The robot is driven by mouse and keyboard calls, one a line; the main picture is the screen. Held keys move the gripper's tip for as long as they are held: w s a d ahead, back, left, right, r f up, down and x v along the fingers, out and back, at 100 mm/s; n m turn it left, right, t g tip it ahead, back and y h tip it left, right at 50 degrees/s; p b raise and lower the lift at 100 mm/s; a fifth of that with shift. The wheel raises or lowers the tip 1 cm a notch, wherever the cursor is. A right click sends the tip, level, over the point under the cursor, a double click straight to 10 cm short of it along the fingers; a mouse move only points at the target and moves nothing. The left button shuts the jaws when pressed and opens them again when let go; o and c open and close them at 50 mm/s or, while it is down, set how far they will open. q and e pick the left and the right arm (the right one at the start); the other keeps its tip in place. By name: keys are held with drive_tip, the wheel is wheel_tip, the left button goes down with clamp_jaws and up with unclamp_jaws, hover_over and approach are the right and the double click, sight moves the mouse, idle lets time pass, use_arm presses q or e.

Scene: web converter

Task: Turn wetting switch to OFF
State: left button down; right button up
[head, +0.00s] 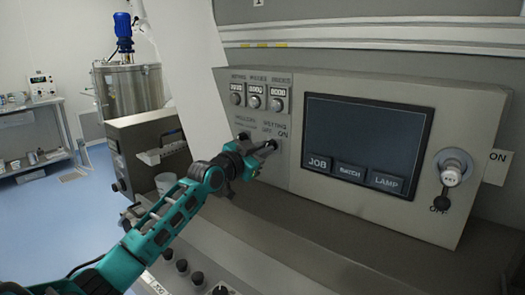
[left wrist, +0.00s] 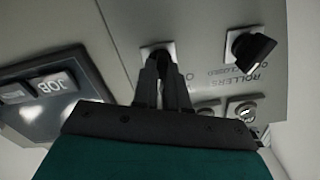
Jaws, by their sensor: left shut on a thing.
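The wetting switch (left wrist: 158,52) is a dark knob on a pale square plate, below the WETTING OFF ON lettering in the head view. My left gripper (head: 268,148) reaches the panel there, and its fingers hide most of the switch. In the left wrist view the fingers (left wrist: 162,80) are close together, shut on the switch knob. Its exact angle is hidden by the fingers. My right gripper is in neither view.
The rollers switch (left wrist: 250,52), a black knob, sits beside the wetting switch. The control panel (head: 476,110) also carries a dark screen (head: 365,135), several counters above, and a key switch (head: 452,168) at right. Several knobs (head: 197,278) line the ledge below.

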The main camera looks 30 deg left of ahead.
use_arm(q)
drive_tip(key=n, duration=1)
drive_tip(key=shift+n, duration=0.4)
idle(0.4)
drive_tip(key=c, duration=1.2)
unclamp_jaws()
drive_tip(key=shift+o, duration=0.2)
drive_tip(key=shift+s, duration=0.15)
drive_tip(key=s+a+b, duration=0.1)
drive_tip(key=s, duration=1.1)
drive_tip(key=shift+s, duration=0.35)
drive_tip(key=shift+f, duration=0.1)
